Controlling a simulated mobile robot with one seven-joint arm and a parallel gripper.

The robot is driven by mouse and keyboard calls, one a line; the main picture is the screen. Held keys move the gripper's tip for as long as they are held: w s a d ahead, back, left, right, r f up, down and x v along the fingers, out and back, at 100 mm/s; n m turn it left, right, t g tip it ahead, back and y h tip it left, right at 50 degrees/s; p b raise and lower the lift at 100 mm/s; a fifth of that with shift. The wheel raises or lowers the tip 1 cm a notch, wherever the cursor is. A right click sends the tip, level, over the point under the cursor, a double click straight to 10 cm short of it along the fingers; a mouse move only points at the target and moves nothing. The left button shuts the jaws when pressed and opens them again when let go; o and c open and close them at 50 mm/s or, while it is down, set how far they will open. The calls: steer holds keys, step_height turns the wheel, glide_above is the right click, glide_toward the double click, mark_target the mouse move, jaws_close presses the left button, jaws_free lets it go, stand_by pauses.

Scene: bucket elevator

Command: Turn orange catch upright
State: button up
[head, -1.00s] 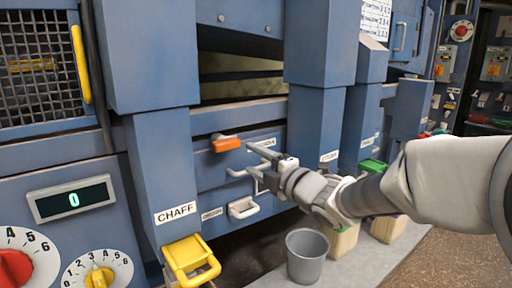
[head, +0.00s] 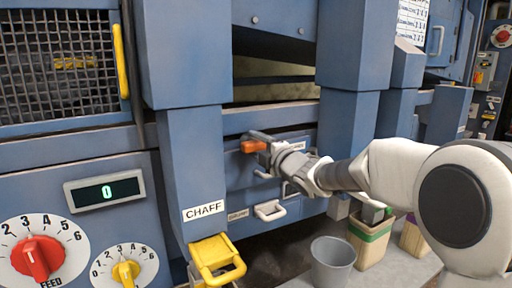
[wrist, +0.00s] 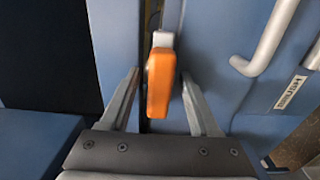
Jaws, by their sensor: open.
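The orange catch (head: 253,146) lies about level on the blue front panel, between the two blue columns. In the wrist view the catch (wrist: 161,82) has a pale pivot piece at its far end. My gripper (wrist: 160,88) is open, with one finger on each side of the catch. Gaps show between the catch and both fingers. In the head view my gripper (head: 262,142) is at the catch and hides part of it.
A white handle (wrist: 264,40) is on the panel beside the catch. A lower white handle (head: 270,211) is below. A yellow chute (head: 215,260) sits under the CHAFF column. A grey bucket (head: 332,263) stands on the floor, near a wooden bin (head: 371,240).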

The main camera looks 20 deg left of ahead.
jaws_close()
steer(key=shift+m, duration=0.3)
stand_by(0.3)
steer(key=m+p, duration=0.2)
steer(key=m, duration=0.1)
steer(key=shift+m, duration=0.4)
steer(key=m+p, duration=0.2)
steer(key=m, duration=0.2)
steer(key=shift+m, duration=0.3)
steer(key=m+p, duration=0.2)
steer(key=m, duration=0.2)
steer(key=shift+m, duration=0.3)
steer(key=shift+m+p, duration=1.05)
steer(key=shift+m, duration=1.05)
steer(key=shift+f, duration=0.1)
